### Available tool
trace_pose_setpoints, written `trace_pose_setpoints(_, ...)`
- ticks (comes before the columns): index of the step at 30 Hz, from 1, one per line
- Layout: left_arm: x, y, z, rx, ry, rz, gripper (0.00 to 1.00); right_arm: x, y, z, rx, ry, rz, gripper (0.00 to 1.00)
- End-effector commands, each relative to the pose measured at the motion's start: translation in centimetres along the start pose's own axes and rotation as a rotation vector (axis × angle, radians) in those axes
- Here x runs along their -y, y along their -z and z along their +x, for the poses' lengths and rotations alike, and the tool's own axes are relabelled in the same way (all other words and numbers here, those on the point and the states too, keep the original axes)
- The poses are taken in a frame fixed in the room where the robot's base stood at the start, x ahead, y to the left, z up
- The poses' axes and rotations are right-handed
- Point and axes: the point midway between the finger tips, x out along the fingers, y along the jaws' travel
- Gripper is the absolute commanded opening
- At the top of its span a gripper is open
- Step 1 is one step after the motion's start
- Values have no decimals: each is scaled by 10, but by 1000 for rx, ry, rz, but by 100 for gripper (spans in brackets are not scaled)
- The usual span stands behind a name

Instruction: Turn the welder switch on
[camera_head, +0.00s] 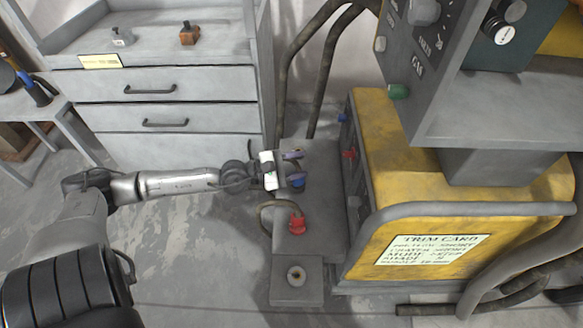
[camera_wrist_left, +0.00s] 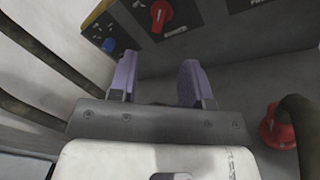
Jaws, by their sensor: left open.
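The yellow welder (camera_head: 400,190) stands at the right, with a dark panel on its left side. A red switch-like knob (camera_head: 350,153) and a blue knob (camera_head: 343,117) stick out of that panel. In the left wrist view the red knob (camera_wrist_left: 160,14) is at the top, beyond the fingers, and the blue knob (camera_wrist_left: 110,44) is lower left; its labels are too blurred to read. My left gripper (camera_head: 293,168) is open with nothing between its purple fingers (camera_wrist_left: 160,82). It points at the panel and is apart from the red knob. My right gripper is not in view.
A red connector (camera_head: 297,222) with a cable sits on a grey block below my left gripper; a blue part (camera_head: 297,184) is close by the fingers. A grey control box (camera_head: 450,90) overhangs the welder. A drawer cabinet (camera_head: 165,88) stands behind my left arm. Thick hoses (camera_head: 318,80) rise behind.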

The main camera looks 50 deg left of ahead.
Motion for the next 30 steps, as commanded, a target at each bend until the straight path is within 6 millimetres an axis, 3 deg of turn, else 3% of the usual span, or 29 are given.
trace_pose_setpoints(9, 0, -1, -15, 2, 2, 0, 44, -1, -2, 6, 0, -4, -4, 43)
trace_pose_setpoints(30, 0, -2, -16, 4, 2, 0, 44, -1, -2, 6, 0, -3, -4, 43)
